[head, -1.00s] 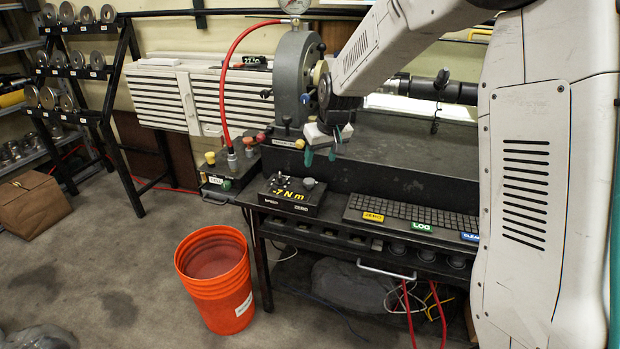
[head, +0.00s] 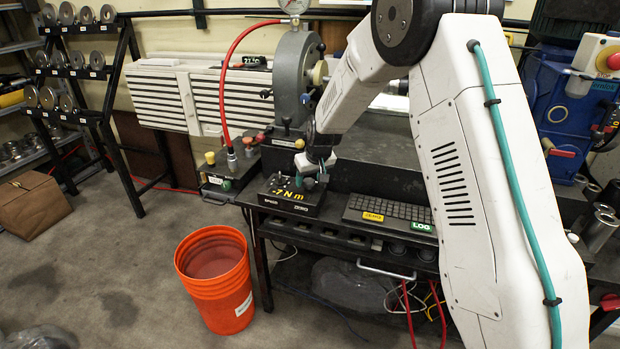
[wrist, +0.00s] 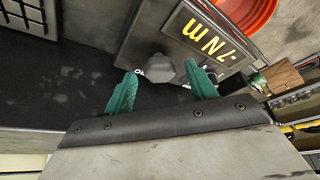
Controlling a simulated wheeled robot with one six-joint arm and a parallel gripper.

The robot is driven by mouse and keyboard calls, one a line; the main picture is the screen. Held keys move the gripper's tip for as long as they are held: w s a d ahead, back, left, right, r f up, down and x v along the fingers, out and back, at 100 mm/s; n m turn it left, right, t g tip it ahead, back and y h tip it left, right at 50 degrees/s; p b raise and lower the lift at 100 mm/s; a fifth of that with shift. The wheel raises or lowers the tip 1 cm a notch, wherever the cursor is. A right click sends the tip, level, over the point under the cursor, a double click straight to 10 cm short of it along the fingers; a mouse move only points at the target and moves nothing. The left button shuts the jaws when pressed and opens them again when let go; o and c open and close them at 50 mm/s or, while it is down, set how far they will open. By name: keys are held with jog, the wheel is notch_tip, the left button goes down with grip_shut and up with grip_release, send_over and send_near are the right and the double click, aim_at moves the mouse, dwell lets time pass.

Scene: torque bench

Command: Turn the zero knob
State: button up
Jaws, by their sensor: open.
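The small black readout box (head: 290,205) with the yellow "-7 N m" display sits at the front left of the bench. The wrist view shows its tilted face (wrist: 165,38) and the grey zero knob (wrist: 160,68) at its edge. My gripper (wrist: 161,84) is open, with one green finger to each side of the knob in that view. The fingertips point toward the knob; I cannot tell whether they touch it. In the head view my gripper (head: 317,170) hangs just above the right part of the box and partly hides the knob.
A keyboard (head: 400,210) with "ZERO" and "LOG" labels lies right of the box. A grey machine (head: 298,75) with a red hose stands behind. A control box with colored knobs (head: 228,172) is at left. An orange bucket (head: 215,280) stands on the floor.

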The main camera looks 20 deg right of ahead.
jog(key=c, duration=1)
jog(key=m, duration=0.2)
jog(key=m+h, duration=0.1)
jog(key=m, duration=0.1)
jog(key=shift+a+h, duration=0.2)
jog(key=shift+h, duration=0.1)
jog(key=shift+a+m+h, duration=0.1)
jog(key=shift+m+h, duration=0.3)
jog(key=shift+m, duration=1)
